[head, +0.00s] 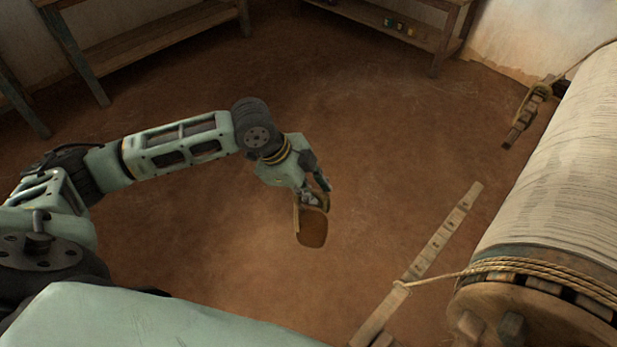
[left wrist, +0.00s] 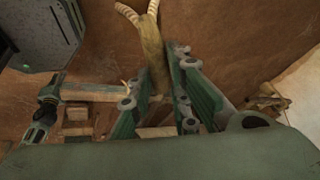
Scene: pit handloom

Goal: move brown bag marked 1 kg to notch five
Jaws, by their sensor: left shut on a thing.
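My left gripper (head: 314,190) is shut on a brown bag (head: 312,228), which hangs below its fingers above the earthen floor. In the left wrist view the bag (left wrist: 152,50) shows as a narrow brown shape between the two green fingers, with pale striped ends at its top. No weight mark is readable on it. A pale wooden bar with dark notches (head: 442,234) slants up to the right, apart from the bag and to its right. A rope is looped around the bar's lower part. I cannot read any notch numbers.
A large cloth-wound roller (head: 562,165) fills the right side, with rope (head: 540,267) around its near end. A wooden piece (head: 530,112) hangs from a cord at the upper right. Wooden benches (head: 150,45) stand along the back. The floor between is clear.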

